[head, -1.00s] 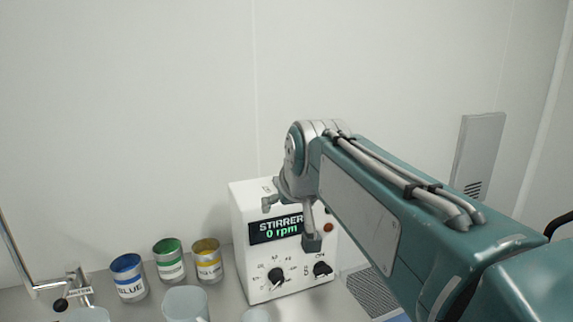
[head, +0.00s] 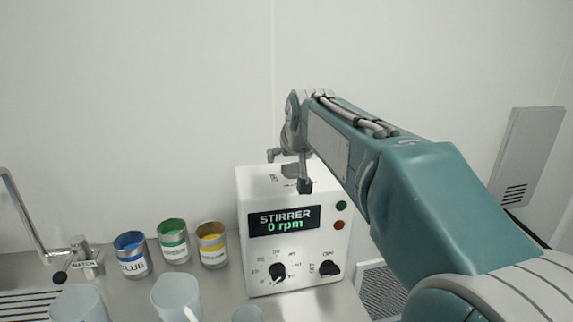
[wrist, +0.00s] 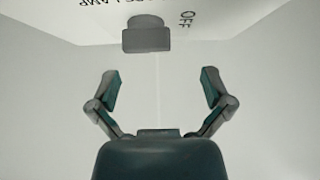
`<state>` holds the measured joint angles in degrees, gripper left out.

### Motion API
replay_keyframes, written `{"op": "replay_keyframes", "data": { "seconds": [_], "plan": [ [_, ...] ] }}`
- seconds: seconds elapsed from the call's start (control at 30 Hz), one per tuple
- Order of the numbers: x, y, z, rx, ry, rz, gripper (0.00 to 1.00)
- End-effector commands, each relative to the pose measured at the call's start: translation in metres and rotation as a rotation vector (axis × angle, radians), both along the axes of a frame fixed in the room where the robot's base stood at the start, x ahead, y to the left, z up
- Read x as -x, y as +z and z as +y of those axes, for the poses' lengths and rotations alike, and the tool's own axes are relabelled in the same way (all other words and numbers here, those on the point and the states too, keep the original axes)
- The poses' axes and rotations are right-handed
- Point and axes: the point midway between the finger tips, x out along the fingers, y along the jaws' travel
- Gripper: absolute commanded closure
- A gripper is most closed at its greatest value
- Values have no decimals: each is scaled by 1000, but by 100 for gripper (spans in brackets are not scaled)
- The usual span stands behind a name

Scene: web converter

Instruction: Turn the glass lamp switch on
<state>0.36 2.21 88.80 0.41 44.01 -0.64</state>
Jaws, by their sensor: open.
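The wrist view shows a grey switch block (wrist: 147,38) on a white face, with upside-down lettering that reads "OFF" and part of "LAMP". My gripper (wrist: 160,92) is open and empty, its two fingers spread apart below the switch in that picture and not touching it. In the head view my gripper (head: 289,171) hangs over the top of the white stirrer box (head: 252,210). Small marks show on that top face, but I cannot make out the switch there.
The box front has a "STIRRER 0 rpm" display (head: 283,221), two black knobs, and green and red round lights. Blue, green and yellow paint cans (head: 132,255) and translucent cups (head: 177,296) stand to the left. A tap (head: 85,258) is farther left. A plain wall rises behind.

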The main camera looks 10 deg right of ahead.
Motion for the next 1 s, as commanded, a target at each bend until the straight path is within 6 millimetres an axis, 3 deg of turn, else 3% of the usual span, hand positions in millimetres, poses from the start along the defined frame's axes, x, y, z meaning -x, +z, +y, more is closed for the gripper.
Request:
{"op": "replay_keyframes", "data": {
  "seconds": [0.3, 0.63, 0.67, 0.8, 0.83, 1.0],
  "plan": [
    [-31, -32, -3, -2, -2, 1, 0],
    [-35, -35, -1, 0, -1, 0, 0],
    [-35, -35, -1, 0, -1, 0, 9],
    [-35, -35, -2, -2, -1, 0, 69],
    [-35, -35, -2, -3, -1, 1, 74],
    [-35, -36, -1, -1, -2, 3, 74]
  ]
}}
